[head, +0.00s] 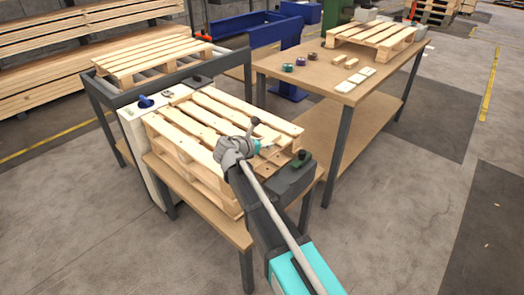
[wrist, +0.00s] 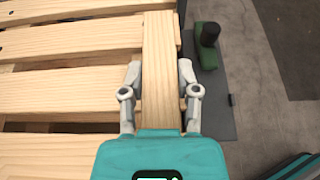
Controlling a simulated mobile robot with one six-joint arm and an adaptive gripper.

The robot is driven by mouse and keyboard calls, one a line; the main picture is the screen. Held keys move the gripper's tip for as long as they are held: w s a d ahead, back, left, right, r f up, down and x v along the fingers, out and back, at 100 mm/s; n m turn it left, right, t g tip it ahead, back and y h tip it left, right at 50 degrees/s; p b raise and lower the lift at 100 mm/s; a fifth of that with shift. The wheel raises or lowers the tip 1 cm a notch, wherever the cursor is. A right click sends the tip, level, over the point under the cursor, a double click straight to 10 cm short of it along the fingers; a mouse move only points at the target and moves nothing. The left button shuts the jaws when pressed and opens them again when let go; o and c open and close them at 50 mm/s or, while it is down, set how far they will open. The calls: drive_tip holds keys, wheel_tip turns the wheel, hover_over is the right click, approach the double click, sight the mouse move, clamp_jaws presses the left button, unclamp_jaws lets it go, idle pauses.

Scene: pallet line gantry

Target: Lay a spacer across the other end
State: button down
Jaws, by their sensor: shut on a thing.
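A pale wooden spacer (wrist: 158,60) lies between the two fingers of my gripper (wrist: 159,72), which is shut on it. In the wrist view the spacer runs crosswise over the right ends of the deck boards of a pallet (wrist: 65,92). I cannot tell whether it rests on the boards or is just above them. In the head view the pallet sits on top of a stack (head: 205,112) on a bench, and my arm reaches its right end. My wrist hides most of the spacer there.
A green-and-black tool (wrist: 206,48) stands on a dark grey surface close to the right of the spacer. A wooden table (head: 325,75) at the back right holds a pallet (head: 372,33), small blocks (head: 351,63) and several spools. Another pallet (head: 150,58) lies on rollers at left.

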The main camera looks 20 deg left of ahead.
drive_tip(key=shift+f+b, duration=0.75)
drive_tip(key=shift+f, duration=0.35)
drive_tip(key=shift+f, duration=0.1)
drive_tip(key=shift+c, duration=1.7)
unclamp_jaws()
drive_tip(key=shift+r, duration=0.2)
drive_tip(key=p+v, duration=0.4)
drive_tip(key=v, duration=0.6)
drive_tip(key=shift+s+a+r, duration=0.1)
drive_tip(key=shift+s+r, duration=0.05)
drive_tip(key=shift+s, duration=0.05)
drive_tip(key=shift+s+a+r+p, duration=0.2)
drive_tip(key=shift+s+a+p, duration=0.1)
drive_tip(key=shift+s, duration=0.35)
drive_tip(key=shift+d, duration=0.1)
